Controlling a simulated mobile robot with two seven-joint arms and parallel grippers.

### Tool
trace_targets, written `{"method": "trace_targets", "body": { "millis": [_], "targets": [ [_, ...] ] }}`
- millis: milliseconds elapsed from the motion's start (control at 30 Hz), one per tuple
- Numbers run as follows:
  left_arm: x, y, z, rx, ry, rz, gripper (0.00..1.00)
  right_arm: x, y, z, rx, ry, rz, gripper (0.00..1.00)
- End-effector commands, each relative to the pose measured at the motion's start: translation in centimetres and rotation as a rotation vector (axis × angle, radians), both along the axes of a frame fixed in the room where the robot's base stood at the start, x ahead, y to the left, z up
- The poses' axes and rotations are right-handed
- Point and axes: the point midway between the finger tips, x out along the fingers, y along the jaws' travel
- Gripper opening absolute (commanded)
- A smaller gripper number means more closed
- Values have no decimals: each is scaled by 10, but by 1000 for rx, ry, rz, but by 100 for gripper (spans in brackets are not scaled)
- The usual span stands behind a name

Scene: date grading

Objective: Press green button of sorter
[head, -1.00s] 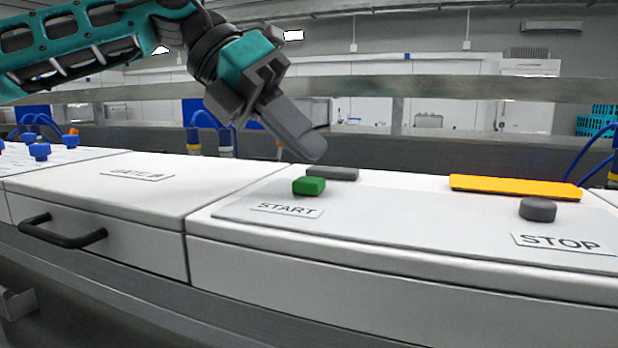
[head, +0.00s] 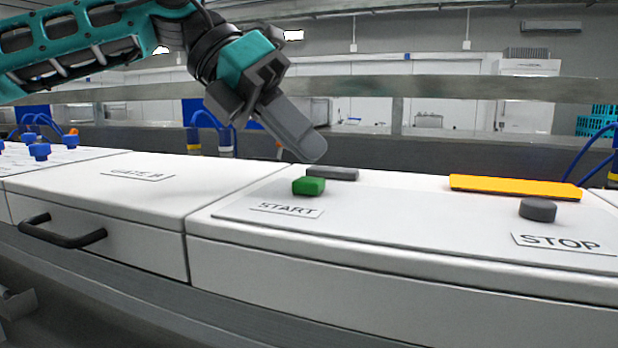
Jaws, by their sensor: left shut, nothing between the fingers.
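The green button (head: 308,186) sits on the white sorter panel (head: 400,228), just behind the START label (head: 287,209). My left gripper (head: 308,150) is shut and empty. Its fingertips point down to the right and appear just above the green button in the picture, with a visible gap between them. I cannot tell exactly how far behind or above the button the tips are. My right gripper is not in view.
A grey block (head: 332,174) lies behind the green button. A dark round button (head: 537,209) stands by the STOP label (head: 555,243), with a yellow bar (head: 514,187) behind it. A black handle (head: 62,232) is on the front at left. Blue knobs (head: 39,151) stand at far left.

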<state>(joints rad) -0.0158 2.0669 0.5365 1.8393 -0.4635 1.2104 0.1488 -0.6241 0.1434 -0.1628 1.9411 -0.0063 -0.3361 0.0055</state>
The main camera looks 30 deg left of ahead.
Motion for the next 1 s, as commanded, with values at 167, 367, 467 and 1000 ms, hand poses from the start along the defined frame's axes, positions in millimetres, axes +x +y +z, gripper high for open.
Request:
{"method": "trace_targets", "body": {
  "millis": [167, 367, 467, 1000],
  "targets": [
    [0, 0, -6, 0, 0, 0, 0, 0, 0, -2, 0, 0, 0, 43],
    [0, 0, -9, 0, -1, 1, 0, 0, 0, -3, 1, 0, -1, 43],
    [0, 0, -8, 0, -1, 1, 0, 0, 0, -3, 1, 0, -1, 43],
    [0, 0, -13, 0, -1, 1, 0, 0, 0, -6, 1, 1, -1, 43]
  ]
}}
